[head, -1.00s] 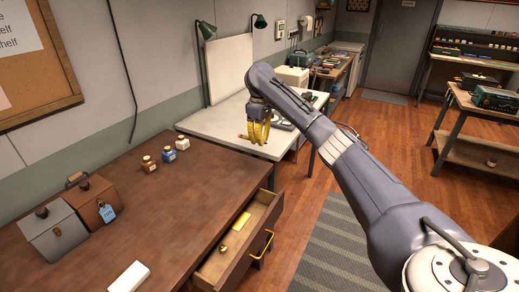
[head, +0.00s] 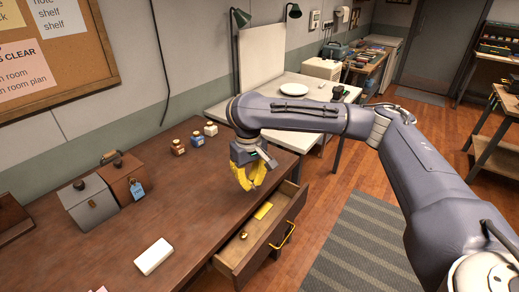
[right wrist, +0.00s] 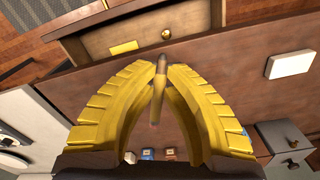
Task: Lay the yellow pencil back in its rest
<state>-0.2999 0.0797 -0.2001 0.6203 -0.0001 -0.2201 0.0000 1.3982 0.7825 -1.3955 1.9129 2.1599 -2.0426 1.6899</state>
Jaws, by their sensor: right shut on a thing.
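My right gripper (head: 247,186), with yellow ribbed fingers, hangs over the right edge of the brown desk (head: 190,222), close to the open drawer. In the right wrist view its fingertips (right wrist: 158,72) are closed on a slim stick, yellow with a brownish end, which looks like the yellow pencil (right wrist: 157,98). It points lengthwise between the fingers. In the head view the fingers hide the pencil. I cannot make out the pencil's rest in either view. My left gripper is not in view.
The open drawer (head: 233,262) holds a yellow block (head: 263,211) and a small brass thing (head: 243,235). On the desk are a white block (head: 153,256), two boxes (head: 92,200) and three small bottles (head: 197,139). A plate (head: 290,89) lies on the white table behind.

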